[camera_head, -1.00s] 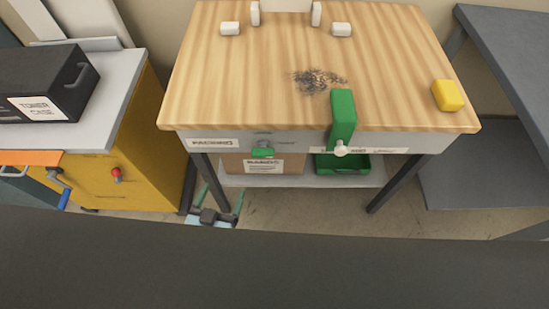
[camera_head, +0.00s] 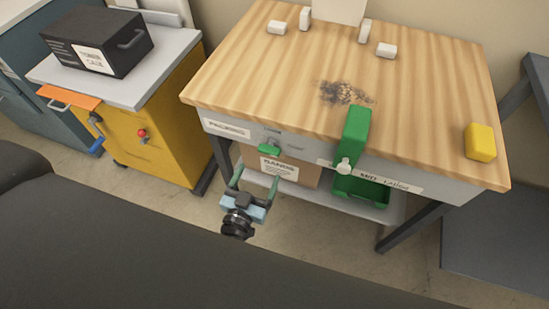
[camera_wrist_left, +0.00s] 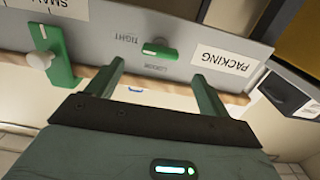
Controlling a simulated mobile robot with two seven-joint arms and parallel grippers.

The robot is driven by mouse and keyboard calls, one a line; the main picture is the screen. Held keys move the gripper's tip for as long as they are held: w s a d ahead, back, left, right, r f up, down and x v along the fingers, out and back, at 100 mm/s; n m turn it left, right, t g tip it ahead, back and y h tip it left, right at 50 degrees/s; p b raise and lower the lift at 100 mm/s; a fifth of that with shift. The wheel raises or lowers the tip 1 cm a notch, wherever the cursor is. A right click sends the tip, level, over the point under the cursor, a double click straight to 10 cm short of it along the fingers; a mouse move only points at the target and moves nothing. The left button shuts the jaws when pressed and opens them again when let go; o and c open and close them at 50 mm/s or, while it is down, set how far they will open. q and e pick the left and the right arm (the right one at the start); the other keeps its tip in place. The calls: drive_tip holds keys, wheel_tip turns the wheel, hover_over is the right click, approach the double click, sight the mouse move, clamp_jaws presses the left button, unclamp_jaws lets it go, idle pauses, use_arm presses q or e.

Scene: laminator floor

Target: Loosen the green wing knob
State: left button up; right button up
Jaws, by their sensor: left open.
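The green wing knob (camera_head: 268,149) is on the grey front panel under the wooden bench top. It also shows in the left wrist view (camera_wrist_left: 159,50), lying crosswise between the words TIGHT and LOOSEN, with a small pale mark on it. My left gripper (camera_head: 254,184) is open and empty, in front of and a little below the knob in the head view. In the left wrist view its two green fingers (camera_wrist_left: 157,74) straddle the knob's place in the picture, with the knob beyond the tips and apparently untouched. My right gripper is not in view.
A cardboard box (camera_head: 300,171) and green bin (camera_head: 362,190) sit on the lower shelf. A yellow cabinet (camera_head: 168,145) stands left; a yellow block (camera_head: 480,141) is on the bench.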

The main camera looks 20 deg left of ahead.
sight(267, 154)
use_arm(q)
drive_tip(key=shift+w+d, duration=0.1)
drive_tip(key=shift+w, duration=3.85)
drive_tip(key=c, duration=1)
